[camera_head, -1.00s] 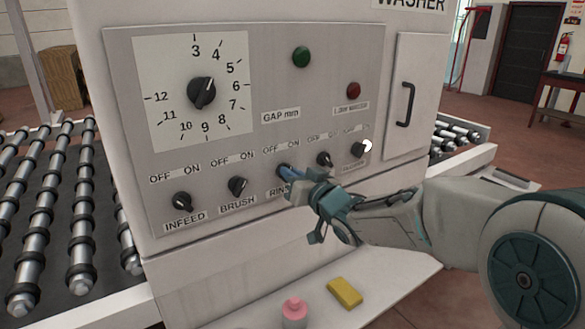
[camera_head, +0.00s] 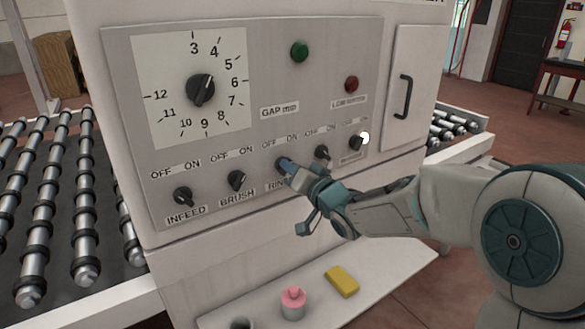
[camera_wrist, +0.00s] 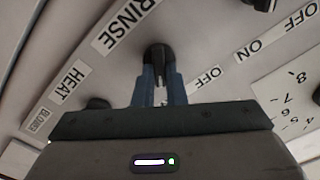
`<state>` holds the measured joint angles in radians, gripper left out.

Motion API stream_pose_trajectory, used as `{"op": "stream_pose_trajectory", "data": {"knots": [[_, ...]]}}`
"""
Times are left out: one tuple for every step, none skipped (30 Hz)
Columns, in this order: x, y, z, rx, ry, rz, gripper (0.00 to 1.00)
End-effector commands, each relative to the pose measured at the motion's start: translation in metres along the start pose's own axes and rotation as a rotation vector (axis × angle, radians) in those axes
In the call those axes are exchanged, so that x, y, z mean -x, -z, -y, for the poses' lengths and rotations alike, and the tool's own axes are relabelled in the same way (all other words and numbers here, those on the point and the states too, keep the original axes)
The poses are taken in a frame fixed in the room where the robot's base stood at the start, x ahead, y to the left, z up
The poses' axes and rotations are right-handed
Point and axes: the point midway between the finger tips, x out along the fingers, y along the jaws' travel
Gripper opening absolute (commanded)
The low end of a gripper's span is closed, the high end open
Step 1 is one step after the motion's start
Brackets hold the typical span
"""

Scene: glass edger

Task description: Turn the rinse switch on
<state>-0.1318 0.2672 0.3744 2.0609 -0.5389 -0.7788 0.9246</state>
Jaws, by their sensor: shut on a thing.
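The rinse switch (camera_wrist: 157,53) is a small black knob on the washer's sloping grey panel. In the wrist view it sits between the tips of my gripper's blue fingers, beside the RINSE label (camera_wrist: 122,25). My gripper (camera_head: 284,164) is shut on this knob. In the head view the fingers cover most of the knob and part of its label. The OFF mark (camera_wrist: 205,82) of this switch shows in the wrist view, while its ON mark is hidden there by my gripper. I cannot tell which way the knob points.
The brush knob (camera_head: 237,181) and infeed knob (camera_head: 183,196) are to the left. Two more knobs, one of them the heat knob (camera_head: 321,152), are close on the right.

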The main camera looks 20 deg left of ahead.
Motion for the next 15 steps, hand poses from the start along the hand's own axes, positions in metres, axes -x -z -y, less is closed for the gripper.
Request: {"op": "stream_pose_trajectory", "data": {"knots": [[0.0003,-0.0021,-0.0009,-0.003,-0.002,0.004,0.00],[0.0003,-0.0021,-0.0009,-0.003,-0.002,0.004,0.00],[0.0003,-0.0021,-0.0009,-0.003,-0.002,0.004,0.00],[0.0003,-0.0021,-0.0009,-0.003,-0.002,0.004,0.00],[0.0003,-0.0022,-0.0010,-0.003,-0.002,0.004,0.00],[0.0003,-0.0022,-0.0010,-0.003,-0.002,0.004,0.16],[0.0003,-0.0022,-0.0010,-0.003,-0.002,0.004,0.25],[0.0003,-0.0021,-0.0009,-0.003,-0.002,0.004,0.33],[0.0002,-0.0019,-0.0009,-0.002,-0.002,0.003,0.33],[0.0002,-0.0017,-0.0008,-0.002,-0.002,0.003,0.33],[0.0002,-0.0015,-0.0008,-0.002,-0.002,0.003,0.33],[0.0002,-0.0013,-0.0008,-0.001,-0.002,0.002,0.33],[0.0002,-0.0011,-0.0008,-0.001,-0.002,0.002,0.33],[0.0002,-0.0009,-0.0008,-0.001,-0.002,0.002,0.33],[0.0003,-0.0007,-0.0008,-0.001,-0.002,0.001,0.33]]}}
